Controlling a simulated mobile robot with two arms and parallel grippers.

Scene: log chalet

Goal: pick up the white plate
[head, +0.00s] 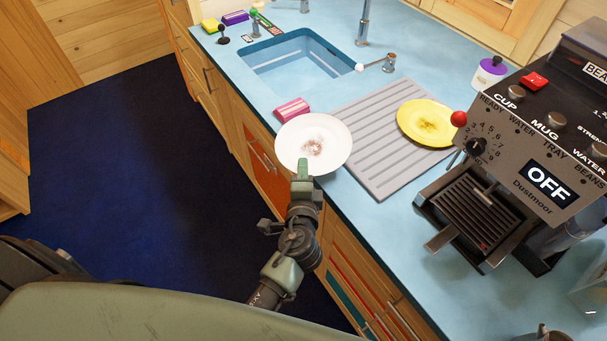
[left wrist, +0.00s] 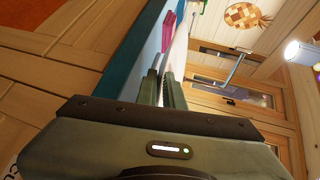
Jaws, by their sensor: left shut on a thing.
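The white plate (head: 313,141) has a brown smudge in its middle. It is at the counter's front edge, beside the grey drainboard, and part of it overhangs the edge. My left gripper (head: 303,168) is shut on the near rim of the plate. Its fingers (left wrist: 161,88) stand close together in the left wrist view. Whether the plate is touching the counter or slightly raised, I cannot tell. My right gripper is not in view.
A yellow plate (head: 428,122) lies on the drainboard (head: 377,167). A pink sponge (head: 292,109) is just behind the white plate, near the sink (head: 305,62). A coffee machine (head: 529,178) stands at right. Dark blue floor (head: 140,190) is clear at left.

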